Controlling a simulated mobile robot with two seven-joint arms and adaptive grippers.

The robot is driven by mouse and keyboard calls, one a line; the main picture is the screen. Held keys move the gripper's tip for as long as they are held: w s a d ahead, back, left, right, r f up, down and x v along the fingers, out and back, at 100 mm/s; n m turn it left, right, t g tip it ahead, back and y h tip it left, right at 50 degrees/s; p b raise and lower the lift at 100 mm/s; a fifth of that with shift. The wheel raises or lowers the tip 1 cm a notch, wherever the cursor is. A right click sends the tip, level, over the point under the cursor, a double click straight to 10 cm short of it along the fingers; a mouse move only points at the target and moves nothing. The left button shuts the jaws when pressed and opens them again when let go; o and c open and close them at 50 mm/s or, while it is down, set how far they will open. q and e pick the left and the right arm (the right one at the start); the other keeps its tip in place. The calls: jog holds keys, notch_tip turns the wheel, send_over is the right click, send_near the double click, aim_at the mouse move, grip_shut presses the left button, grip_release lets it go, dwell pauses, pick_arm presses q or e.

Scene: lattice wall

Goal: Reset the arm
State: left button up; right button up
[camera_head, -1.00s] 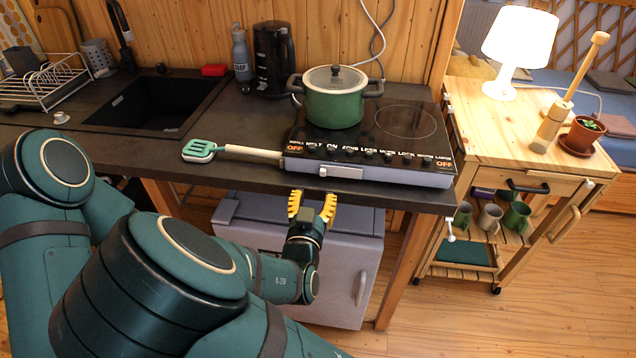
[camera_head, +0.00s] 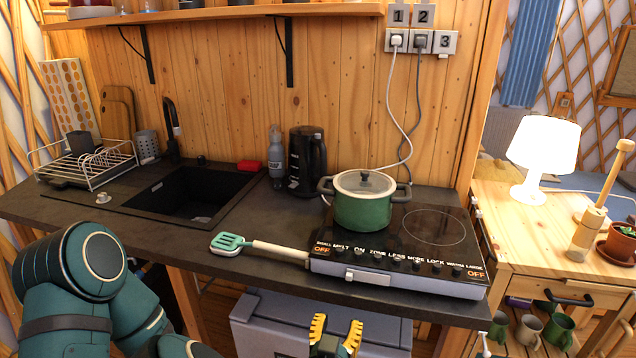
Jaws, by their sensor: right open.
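My right gripper (camera_head: 335,332) shows at the bottom edge of the head view, its two yellow fingers apart with nothing between them. It is in front of the grey cabinet (camera_head: 268,325) and below the counter's front edge. Part of my green arm shows at the lower left, and the link that leads to the gripper is mostly out of the picture. My left gripper is not in view.
The dark counter (camera_head: 165,235) holds a sink (camera_head: 190,193), a kettle (camera_head: 307,160), a hob (camera_head: 400,250) with a lidded green pot (camera_head: 362,208), and a spatula (camera_head: 258,246). A wooden cart (camera_head: 510,215) with a lamp (camera_head: 543,150) stands at the right.

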jog(key=s+d+f+g+y, duration=0.1)
jog(key=d+f+g, duration=0.2)
jog(key=f, duration=0.4)
jog(key=s+d+f+g, duration=0.2)
jog(key=f+g, duration=0.2)
jog(key=f, duration=0.3)
jog(key=s+f+n+g+y, duration=0.1)
jog(key=s+f+g+y, duration=0.6)
jog(key=s, duration=0.3)
jog(key=shift+s+d+f+g+y, duration=0.2)
jog(key=shift+s+f+g+y, duration=0.1)
jog(key=shift+s+g+y, duration=0.1)
jog(key=shift+w, duration=0.1)
dwell(0.8)
